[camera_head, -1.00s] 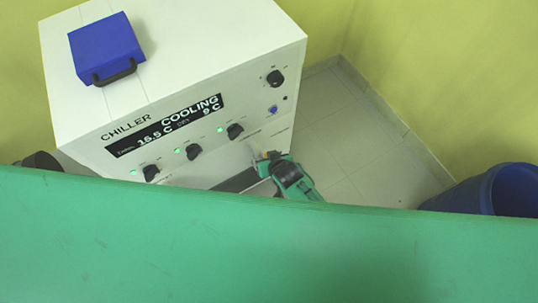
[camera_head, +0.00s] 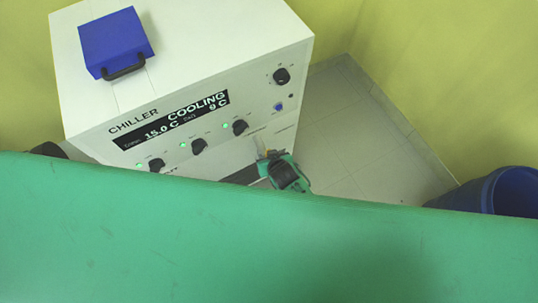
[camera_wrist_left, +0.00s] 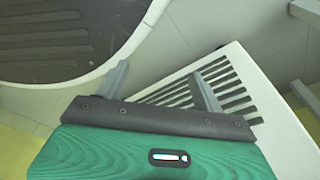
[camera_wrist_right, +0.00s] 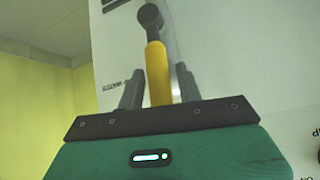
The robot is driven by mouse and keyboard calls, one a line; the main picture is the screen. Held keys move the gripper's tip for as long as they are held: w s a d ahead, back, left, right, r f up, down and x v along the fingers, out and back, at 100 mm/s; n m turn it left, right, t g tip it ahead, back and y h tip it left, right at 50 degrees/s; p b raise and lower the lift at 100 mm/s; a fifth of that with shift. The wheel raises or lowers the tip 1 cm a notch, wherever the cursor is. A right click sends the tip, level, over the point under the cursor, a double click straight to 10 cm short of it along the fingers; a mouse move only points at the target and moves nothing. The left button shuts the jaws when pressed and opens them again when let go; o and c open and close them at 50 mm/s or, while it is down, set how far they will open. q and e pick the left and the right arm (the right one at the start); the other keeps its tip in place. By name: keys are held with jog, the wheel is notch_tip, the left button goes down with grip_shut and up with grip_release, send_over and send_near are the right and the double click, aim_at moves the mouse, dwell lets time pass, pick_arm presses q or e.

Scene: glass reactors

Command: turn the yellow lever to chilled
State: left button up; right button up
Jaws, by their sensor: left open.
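The yellow lever (camera_wrist_right: 157,75), with a dark rounded pivot end at its top, stands between the fingers of my right gripper (camera_wrist_right: 160,78) in the right wrist view. A gap shows on each side of it, so the gripper is open around the lever or just before it; the depth is hard to tell. In the head view, my right gripper (camera_head: 268,159) is at the lower right of the chiller's front (camera_head: 272,140), where the lever is tiny. A label on the panel is too small to read. My left gripper (camera_wrist_left: 162,85) is open and empty in the left wrist view.
The white chiller (camera_head: 180,60) has dark knobs, a display reading COOLING and a blue box (camera_head: 115,42) on top. A green surface (camera_head: 260,245) fills the foreground. A blue bin (camera_head: 505,190) stands right. A slatted vent (camera_wrist_left: 190,90) is near my left gripper.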

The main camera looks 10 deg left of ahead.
jog(key=shift+o, duration=0.4)
jog(key=shift+r, duration=0.1)
jog(key=shift+d+r, duration=0.1)
jog(key=shift+r, duration=0.05)
pick_arm(q)
jog(key=s+f, duration=0.1)
jog(key=s+a+p, duration=0.1)
jog(key=s+f, duration=0.1)
jog(key=s, duration=0.1)
jog(key=shift+a+f+p, duration=0.25)
jog(key=shift+f+p, duration=0.05)
pick_arm(e)
jog(key=v, duration=1.3)
jog(key=shift+s, duration=0.3)
